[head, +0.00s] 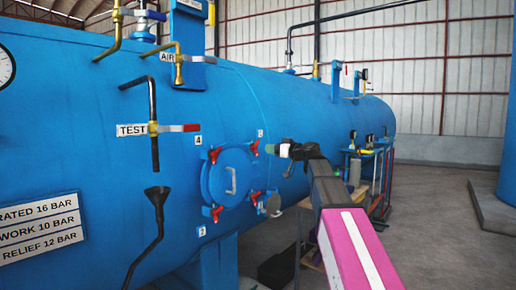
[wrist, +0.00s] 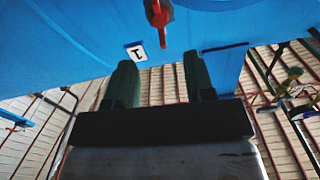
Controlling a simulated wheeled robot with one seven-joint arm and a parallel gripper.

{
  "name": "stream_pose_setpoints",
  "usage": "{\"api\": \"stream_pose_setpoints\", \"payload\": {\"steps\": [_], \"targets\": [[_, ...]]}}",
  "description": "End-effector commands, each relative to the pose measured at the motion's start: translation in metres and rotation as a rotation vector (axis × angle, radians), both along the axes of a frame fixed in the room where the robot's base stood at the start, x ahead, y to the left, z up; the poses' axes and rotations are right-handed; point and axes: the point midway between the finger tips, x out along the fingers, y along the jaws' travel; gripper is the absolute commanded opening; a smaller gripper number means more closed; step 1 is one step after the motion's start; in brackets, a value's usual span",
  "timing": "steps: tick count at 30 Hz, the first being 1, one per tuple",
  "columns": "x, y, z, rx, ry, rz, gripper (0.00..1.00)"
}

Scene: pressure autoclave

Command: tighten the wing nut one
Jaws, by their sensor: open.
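The round blue hatch (head: 228,182) on the tank's side carries red wing nuts around its rim. Wing nut one (head: 255,148) is the upper right one, beside a small plate marked 1 (head: 260,133). In the wrist view the red wing nut (wrist: 158,14) points down from the top edge, near the "1" plate (wrist: 136,52). My gripper (head: 271,149) is just right of wing nut one. In the wrist view my gripper (wrist: 161,72) is open and empty, its dark fingers either side of a gap. The nut lies beyond the fingertips, roughly in line with the gap.
The other wing nuts are upper left (head: 214,156), lower left (head: 216,213) and lower right (head: 256,198). A TEST valve (head: 154,129) and a black funnel pipe (head: 158,215) stand left of the hatch. A bench with bottles (head: 355,172) is behind my arm.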

Motion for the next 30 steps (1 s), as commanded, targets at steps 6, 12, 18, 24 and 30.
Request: {"api": "stream_pose_setpoints", "payload": {"steps": [6,12,18,24,30], "targets": [[0.019,0.022,0.0,0.001,0.001,0.002,0.49],[0.041,0.051,0.001,0.0,0.001,0.001,0.49],[0.058,0.072,0.0,0.0,0.001,0.0,0.49],[0.065,0.082,-0.001,0.0,0.003,0.0,0.49],[0.065,0.083,-0.001,-0.001,0.002,-0.001,0.49]]}}
